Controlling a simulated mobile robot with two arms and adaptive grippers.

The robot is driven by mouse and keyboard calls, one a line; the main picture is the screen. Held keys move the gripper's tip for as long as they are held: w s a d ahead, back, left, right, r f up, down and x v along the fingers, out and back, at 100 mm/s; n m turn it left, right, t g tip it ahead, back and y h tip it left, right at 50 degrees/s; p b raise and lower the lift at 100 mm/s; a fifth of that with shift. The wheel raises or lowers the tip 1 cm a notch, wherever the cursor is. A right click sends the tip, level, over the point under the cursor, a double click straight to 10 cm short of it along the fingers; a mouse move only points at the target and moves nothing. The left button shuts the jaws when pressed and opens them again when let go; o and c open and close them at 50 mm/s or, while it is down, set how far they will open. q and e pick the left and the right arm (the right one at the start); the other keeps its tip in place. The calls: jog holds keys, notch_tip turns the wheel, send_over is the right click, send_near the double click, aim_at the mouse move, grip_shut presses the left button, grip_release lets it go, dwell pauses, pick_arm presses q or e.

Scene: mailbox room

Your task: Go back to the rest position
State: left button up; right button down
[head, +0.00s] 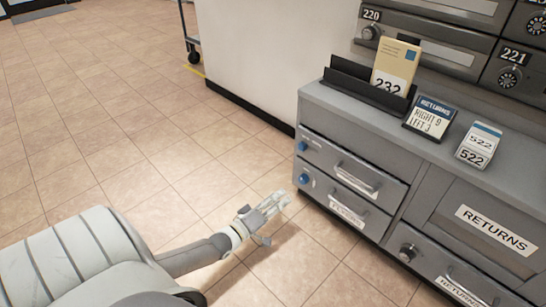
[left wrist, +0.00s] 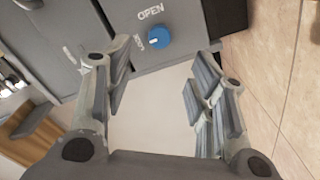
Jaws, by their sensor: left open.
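My left gripper (head: 268,212) reaches in low over the tiled floor in the head view, just left of the grey cabinet (head: 328,125). Its fingers are apart and empty. In the left wrist view the open left gripper (left wrist: 160,95) has one finger on each side, with a pale blank surface between them. A blue knob (left wrist: 158,37) with "OPEN" and "LOCK" lettering shows beyond the fingers. In the head view the lower blue knob (head: 304,178) on the cabinet's left drawers is close to the gripper. My right gripper is not in view.
On the cabinet top stand a black holder with a "232" envelope (head: 393,70), a "RIGHT 9 LEFT 3" card (head: 430,117) and a "522" card (head: 478,145). Numbered mailboxes (head: 435,38) rise behind. A cart wheel (head: 193,56) shows at the back. The floor (head: 110,120) to the left is clear.

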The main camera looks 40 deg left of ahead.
pick_arm(q)
jog(key=shift+s+a, duration=0.1)
jog(key=shift+s, duration=0.7)
